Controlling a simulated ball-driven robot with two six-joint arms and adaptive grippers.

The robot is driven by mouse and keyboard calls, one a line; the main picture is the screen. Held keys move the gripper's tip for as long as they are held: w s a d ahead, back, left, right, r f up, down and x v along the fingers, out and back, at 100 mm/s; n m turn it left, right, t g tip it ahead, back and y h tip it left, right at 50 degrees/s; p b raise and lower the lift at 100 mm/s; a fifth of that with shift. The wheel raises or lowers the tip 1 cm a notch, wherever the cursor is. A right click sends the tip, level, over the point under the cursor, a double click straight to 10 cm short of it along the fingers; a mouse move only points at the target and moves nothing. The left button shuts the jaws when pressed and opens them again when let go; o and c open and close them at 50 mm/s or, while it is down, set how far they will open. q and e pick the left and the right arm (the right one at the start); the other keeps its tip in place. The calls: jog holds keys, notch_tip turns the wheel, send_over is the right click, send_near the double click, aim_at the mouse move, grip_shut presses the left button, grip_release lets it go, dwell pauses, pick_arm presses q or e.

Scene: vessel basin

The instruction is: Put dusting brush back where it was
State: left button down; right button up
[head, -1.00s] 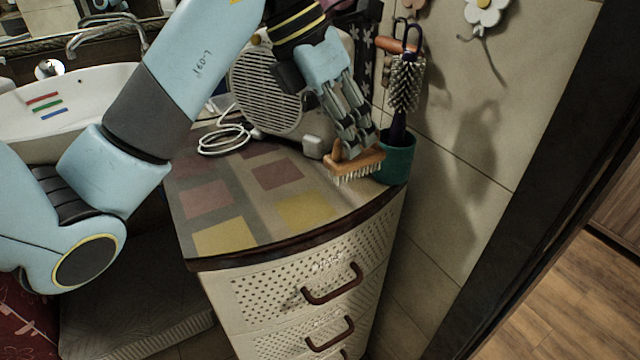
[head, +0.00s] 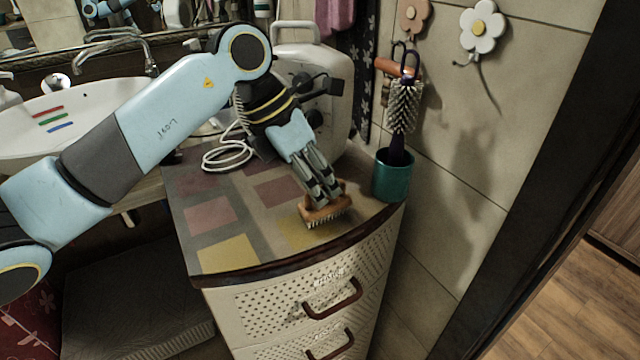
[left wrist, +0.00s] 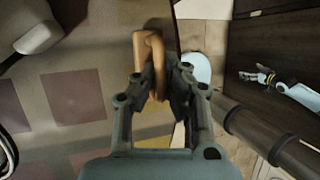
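The dusting brush (head: 326,214) has an orange-brown wooden body and pale bristles that face down. My left gripper (head: 323,196) is shut on it, low over the cabinet top near its front edge; I cannot tell whether the bristles touch the surface. In the left wrist view the brush's wooden handle (left wrist: 148,50) shows between the fingers of the left gripper (left wrist: 160,85). My right gripper does not show clearly. A small arm-like shape (left wrist: 285,90) lies at the right of the left wrist view, too small to read.
A teal cup (head: 392,178) holding a round bristle brush (head: 404,106) stands at the cabinet's right back corner. A pale appliance (head: 335,75) and white cable (head: 226,158) are behind. The patterned cabinet top (head: 187,228) is clear at front left. The sink (head: 95,115) lies left.

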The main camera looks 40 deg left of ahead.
pick_arm(q)
jog(key=c, duration=1.5)
grip_release()
jog(key=shift+r, duration=0.1)
jog(key=b+v, duration=0.1)
jog(key=v, duration=1.1)
jog(key=shift+a, duration=0.1)
